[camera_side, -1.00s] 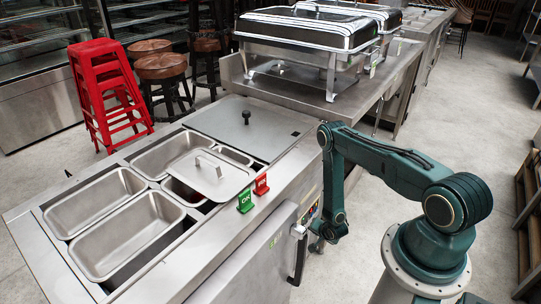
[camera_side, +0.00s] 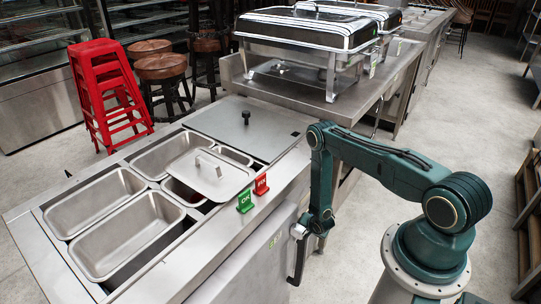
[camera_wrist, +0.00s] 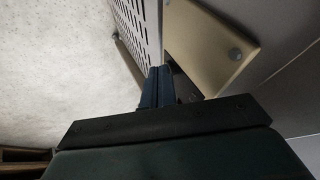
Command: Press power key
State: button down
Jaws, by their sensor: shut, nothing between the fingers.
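My gripper's two dark blue fingers (camera_wrist: 158,74) are together with nothing between them, in the middle of the wrist view. Their tips are close to a beige plate (camera_wrist: 215,45) with round screw heads. I cannot tell whether they touch anything. The fingertips cannot be made out there. The power key cannot be made out in either current view; my arm covers the small control panel's place in the side view.
The counter holds steel pans (camera_side: 128,232), a loose lid (camera_side: 212,174), a green OK sign (camera_side: 244,202) and a red sign (camera_side: 261,184). A chafing dish (camera_side: 305,38) stands behind.

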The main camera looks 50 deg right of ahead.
jog(key=shift+w+r, duration=0.2)
jog(key=shift+w, duration=0.7)
jog(key=s+a+r, duration=0.3)
jog(key=s+r, duration=0.4)
jog(key=s, duration=0.3)
jog(key=shift+s+a+r, duration=0.25)
jog(key=shift+a, duration=0.15)
jog(key=shift+s+r, duration=0.15)
jog(key=shift+s, duration=0.05)
jog(key=shift+w+d, duration=0.1)
dwell(0.5)
